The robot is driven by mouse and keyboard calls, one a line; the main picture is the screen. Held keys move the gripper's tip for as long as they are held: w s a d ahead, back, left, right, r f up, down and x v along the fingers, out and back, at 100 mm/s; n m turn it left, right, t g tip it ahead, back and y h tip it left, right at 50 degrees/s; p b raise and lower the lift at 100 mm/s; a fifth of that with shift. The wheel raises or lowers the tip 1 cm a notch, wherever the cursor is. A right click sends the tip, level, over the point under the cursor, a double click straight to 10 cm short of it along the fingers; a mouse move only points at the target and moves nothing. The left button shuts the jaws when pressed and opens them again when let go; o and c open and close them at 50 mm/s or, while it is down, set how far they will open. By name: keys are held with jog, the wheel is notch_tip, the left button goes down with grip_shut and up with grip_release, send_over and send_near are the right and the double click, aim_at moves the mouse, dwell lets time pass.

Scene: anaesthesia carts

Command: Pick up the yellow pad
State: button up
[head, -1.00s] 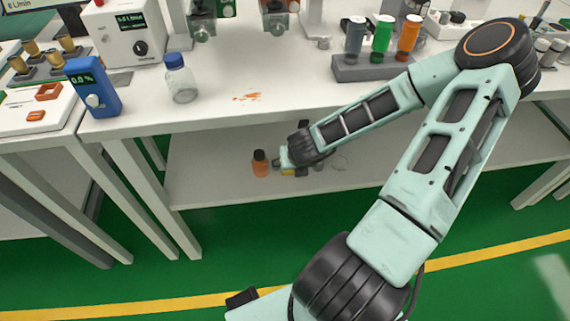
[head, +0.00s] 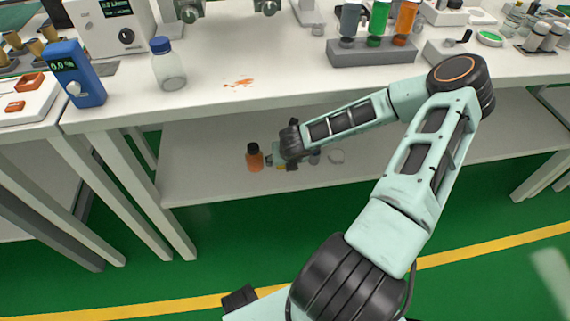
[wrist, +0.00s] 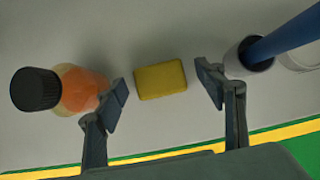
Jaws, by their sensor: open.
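The yellow pad (wrist: 160,79) is a small rounded block lying on the lower shelf. In the wrist view it lies between the two fingers of my gripper (wrist: 163,88), which is open with a gap on each side of the pad. In the head view my gripper (head: 280,160) is low over the shelf under the table. Only a sliver of yellow shows there (head: 281,167), because my wrist hides most of the pad.
An orange bottle with a black cap (wrist: 82,90) stands close by my left finger. A cup holding a blue rod (wrist: 247,56) stands close by my right finger. The shelf's front edge (head: 330,186) is near.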

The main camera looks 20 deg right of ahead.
jog(key=shift+c, duration=0.5)
jog(key=c, duration=0.9)
jog(key=shift+c, duration=0.2)
jog(key=shift+r, duration=0.15)
jog(key=shift+r+p, duration=0.4)
jog(key=shift+r, duration=0.05)
jog(key=shift+s+r, duration=0.2)
jog(key=shift+r, duration=0.15)
jog(key=s+a+p, duration=0.2)
jog(key=s+p, duration=0.2)
jog(key=s, duration=0.4)
jog(key=s+a+p, duration=0.3)
jog(key=s, duration=0.6)
jog(key=shift+f+p, duration=0.15)
jog(key=shift+p, duration=0.25)
